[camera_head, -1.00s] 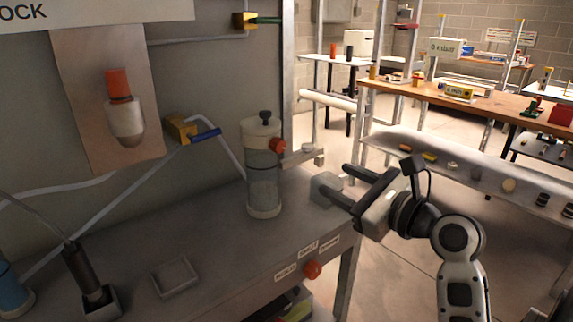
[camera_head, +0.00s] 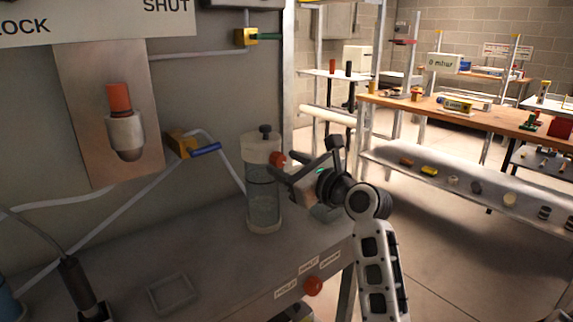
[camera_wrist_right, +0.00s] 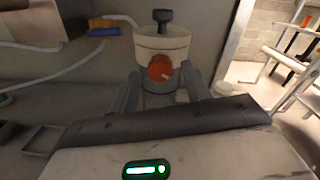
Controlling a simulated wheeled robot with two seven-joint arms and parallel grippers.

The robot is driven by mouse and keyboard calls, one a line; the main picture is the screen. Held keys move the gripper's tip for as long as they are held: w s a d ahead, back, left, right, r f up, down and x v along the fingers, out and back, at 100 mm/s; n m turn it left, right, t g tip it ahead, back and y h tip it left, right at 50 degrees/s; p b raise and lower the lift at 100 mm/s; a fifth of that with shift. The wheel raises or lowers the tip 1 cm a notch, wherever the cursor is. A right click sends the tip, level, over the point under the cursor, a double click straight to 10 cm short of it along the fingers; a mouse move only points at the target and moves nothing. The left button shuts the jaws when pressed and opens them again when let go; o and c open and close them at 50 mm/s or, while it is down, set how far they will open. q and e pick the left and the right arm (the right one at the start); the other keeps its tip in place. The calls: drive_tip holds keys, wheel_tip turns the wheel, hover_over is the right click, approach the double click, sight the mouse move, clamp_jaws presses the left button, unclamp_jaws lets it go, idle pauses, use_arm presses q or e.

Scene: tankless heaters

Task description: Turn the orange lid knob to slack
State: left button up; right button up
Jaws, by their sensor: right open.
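The orange lid knob (camera_head: 277,158) sticks out from the side of the pale lid band of a clear canister (camera_head: 263,205). In the right wrist view the knob (camera_wrist_right: 160,68) shows in the upper middle, with a pale mark on its face. My right gripper (camera_head: 284,164) is open, and its fingers reach toward the canister. In the wrist view its two fingers (camera_wrist_right: 160,82) stand left and right of the knob with gaps on both sides. I cannot tell how deep the knob sits between them. My left gripper is not in view.
The canister stands upright on a grey bench (camera_head: 220,255) with a black top knob (camera_head: 265,131). Another orange-red knob (camera_head: 313,286) is on the bench's front edge by white labels. A blue-handled valve (camera_head: 205,149) is on the wall at left. A shallow square tray (camera_head: 172,293) lies in front.

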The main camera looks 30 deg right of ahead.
drive_tip(key=shift+w, duration=0.4)
drive_tip(key=c, duration=1)
